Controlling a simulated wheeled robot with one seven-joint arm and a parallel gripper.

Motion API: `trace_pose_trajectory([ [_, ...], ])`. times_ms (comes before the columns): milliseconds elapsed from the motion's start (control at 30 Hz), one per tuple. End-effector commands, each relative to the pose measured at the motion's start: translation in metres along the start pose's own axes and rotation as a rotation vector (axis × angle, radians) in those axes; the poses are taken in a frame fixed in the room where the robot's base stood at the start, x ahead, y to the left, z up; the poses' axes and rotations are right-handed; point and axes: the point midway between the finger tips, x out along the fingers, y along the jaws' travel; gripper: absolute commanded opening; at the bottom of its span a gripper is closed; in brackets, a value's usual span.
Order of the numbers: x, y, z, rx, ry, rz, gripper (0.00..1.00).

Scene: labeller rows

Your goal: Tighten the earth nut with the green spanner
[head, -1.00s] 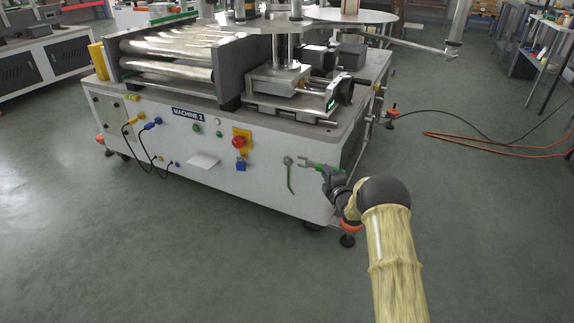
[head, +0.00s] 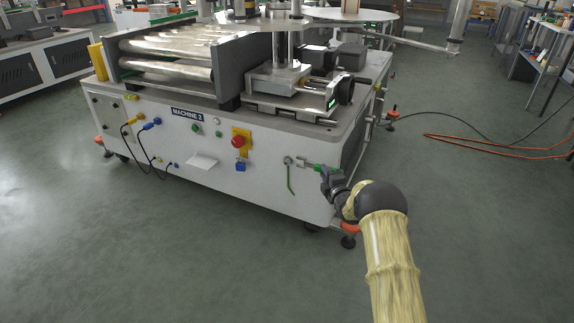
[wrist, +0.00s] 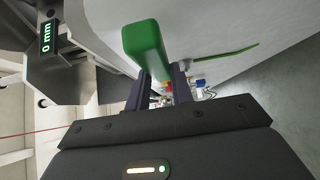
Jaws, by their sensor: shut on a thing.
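My gripper (head: 324,175) is shut on the green spanner (head: 317,167) near the right end of the machine's white front panel. The spanner lies nearly level, its grey open end (head: 301,162) pointing left. The earth nut (head: 288,160) is on the panel just left of that end, with a green earth wire (head: 290,180) hanging below it. The jaw looks beside the nut, not around it; I cannot tell whether they touch. In the wrist view the green handle (wrist: 146,45) stands between my fingers, and the wire (wrist: 226,53) shows beyond.
A red emergency stop (head: 238,141) on a yellow plate and a blue padlock (head: 240,166) are left of the nut. An orange machine foot (head: 349,228) stands below my wrist. The floor in front of the machine is clear. An orange hose (head: 480,146) lies at right.

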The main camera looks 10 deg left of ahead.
Motion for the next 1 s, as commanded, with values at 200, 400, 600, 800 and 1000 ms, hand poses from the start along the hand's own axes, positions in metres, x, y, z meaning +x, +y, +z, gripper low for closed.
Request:
trace_pose_trajectory([
  [200, 0.004, -0.004, 0.000, 0.000, 0.002, 0.002, 0.00],
  [400, 0.008, -0.007, 0.000, 0.000, 0.003, 0.001, 0.00],
  [600, 0.011, -0.010, 0.000, 0.000, 0.004, 0.002, 0.00],
  [800, 0.015, -0.014, 0.000, -0.001, 0.006, 0.001, 0.00],
  [1000, 0.019, -0.017, 0.000, 0.000, 0.008, 0.001, 0.00],
])
